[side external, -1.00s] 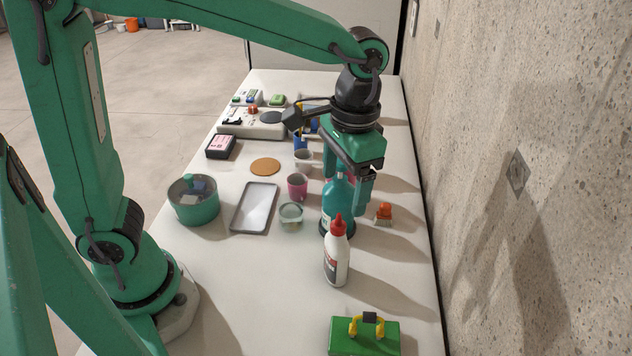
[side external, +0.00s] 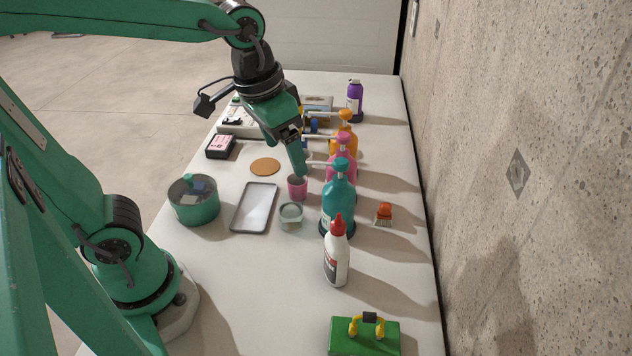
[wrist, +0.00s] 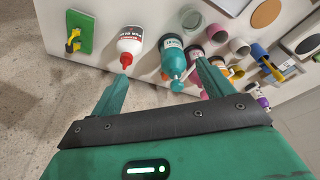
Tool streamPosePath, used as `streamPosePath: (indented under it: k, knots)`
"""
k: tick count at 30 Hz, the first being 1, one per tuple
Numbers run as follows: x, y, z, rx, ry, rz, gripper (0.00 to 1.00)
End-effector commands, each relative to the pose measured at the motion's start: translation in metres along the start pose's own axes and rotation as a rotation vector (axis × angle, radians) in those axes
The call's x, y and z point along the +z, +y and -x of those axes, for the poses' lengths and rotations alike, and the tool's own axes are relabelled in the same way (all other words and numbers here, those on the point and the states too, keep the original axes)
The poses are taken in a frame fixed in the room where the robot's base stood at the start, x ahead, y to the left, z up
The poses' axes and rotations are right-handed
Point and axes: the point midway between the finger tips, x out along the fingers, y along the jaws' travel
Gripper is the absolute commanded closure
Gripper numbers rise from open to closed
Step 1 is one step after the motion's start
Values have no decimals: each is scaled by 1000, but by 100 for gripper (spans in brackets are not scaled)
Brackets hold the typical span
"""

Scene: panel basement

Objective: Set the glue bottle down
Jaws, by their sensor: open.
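The glue bottle (side external: 337,258), white with a red cap, stands upright on the table (side external: 270,290), in front of a teal pump bottle (side external: 338,205). In the wrist view the glue bottle (wrist: 131,42) shows beyond the left finger, apart from it. My gripper (side external: 301,172) is open and empty, above or near the pink cup, farther back than the glue bottle. In the wrist view both fingers of my gripper (wrist: 162,70) are spread, with nothing held between them.
Pink (side external: 341,150) and orange (side external: 344,138) pump bottles stand behind the teal one. A pink cup (side external: 297,190), a glass jar (side external: 291,222), a grey tray (side external: 254,207) and a green pot (side external: 194,207) stand left. A green box (side external: 364,340) is in front. The front-left table is clear.

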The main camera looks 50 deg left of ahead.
Motion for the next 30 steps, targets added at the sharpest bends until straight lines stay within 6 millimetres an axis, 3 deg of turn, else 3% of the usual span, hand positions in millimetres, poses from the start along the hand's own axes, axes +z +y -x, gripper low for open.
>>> streamPosePath:
  k: [6, 13, 30]
  knots:
    - [30, -29, 10, -21, 129, 54, 20]
    - [53, -46, 11, -49, 230, 89, 20]
    - [60, -51, 10, -60, 262, 99, 20]
